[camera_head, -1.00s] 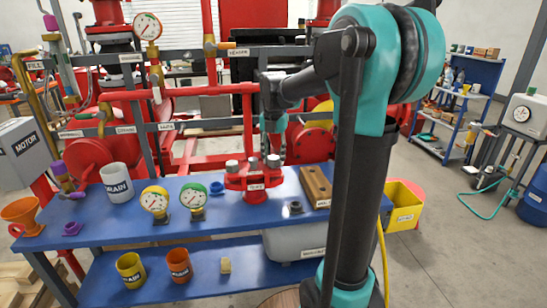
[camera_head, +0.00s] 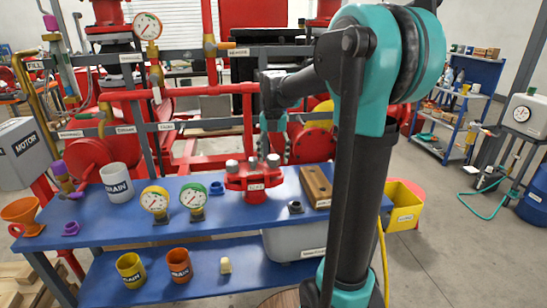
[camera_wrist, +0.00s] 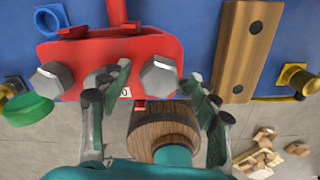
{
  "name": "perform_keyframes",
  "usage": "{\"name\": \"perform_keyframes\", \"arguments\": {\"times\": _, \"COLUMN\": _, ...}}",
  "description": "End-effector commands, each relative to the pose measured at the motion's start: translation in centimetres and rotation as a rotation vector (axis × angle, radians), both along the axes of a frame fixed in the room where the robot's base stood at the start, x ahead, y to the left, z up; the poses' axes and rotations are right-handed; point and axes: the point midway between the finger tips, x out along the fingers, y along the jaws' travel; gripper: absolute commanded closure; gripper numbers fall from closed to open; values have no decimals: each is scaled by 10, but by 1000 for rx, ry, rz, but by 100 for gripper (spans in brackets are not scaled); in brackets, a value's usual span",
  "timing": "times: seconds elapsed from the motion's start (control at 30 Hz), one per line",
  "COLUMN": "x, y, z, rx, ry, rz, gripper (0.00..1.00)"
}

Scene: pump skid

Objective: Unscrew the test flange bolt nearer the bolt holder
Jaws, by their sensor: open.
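The red test flange (camera_head: 255,183) sits on the blue bench, with silver hex bolts on its top. The wrist view shows the flange (camera_wrist: 110,45) with a left bolt (camera_wrist: 52,80) and a right bolt (camera_wrist: 158,77), which is nearer the wooden bolt holder (camera_wrist: 247,50). That holder (camera_head: 317,183) lies right of the flange in the head view and shows dark holes. My gripper (camera_head: 268,152) is open and points down over the flange's right side. In the wrist view its fingers (camera_wrist: 158,88) are on either side of the right bolt; I cannot tell whether they touch it.
Two gauges (camera_head: 155,201), a white mug (camera_head: 116,183) and an orange funnel (camera_head: 22,212) stand on the bench left of the flange. A small dark fitting (camera_head: 295,207) lies in front of the holder. Red pipework and grey rails (camera_head: 195,91) rise behind the bench.

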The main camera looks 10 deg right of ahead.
Motion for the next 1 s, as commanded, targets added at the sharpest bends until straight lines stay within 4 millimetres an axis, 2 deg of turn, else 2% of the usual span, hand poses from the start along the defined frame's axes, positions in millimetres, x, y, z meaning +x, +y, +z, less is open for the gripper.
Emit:
{"name": "perform_keyframes", "arguments": {"times": 0.17, "x": 0, "y": 0, "z": 22, "rx": 0, "ry": 0, "rz": 0, "gripper": 39}}
{"name": "perform_keyframes", "arguments": {"times": 0.4, "x": 0, "y": 0, "z": 72, "rx": 0, "ry": 0, "rz": 0, "gripper": 39}}
{"name": "perform_keyframes", "arguments": {"times": 0.6, "x": 0, "y": 0, "z": 103, "rx": 0, "ry": 0, "rz": 0, "gripper": 39}}
{"name": "perform_keyframes", "arguments": {"times": 0.8, "x": 0, "y": 0, "z": 116, "rx": 0, "ry": 0, "rz": 0, "gripper": 39}}
{"name": "perform_keyframes", "arguments": {"times": 1.0, "x": 0, "y": 0, "z": 117, "rx": 0, "ry": 0, "rz": 0, "gripper": 39}}
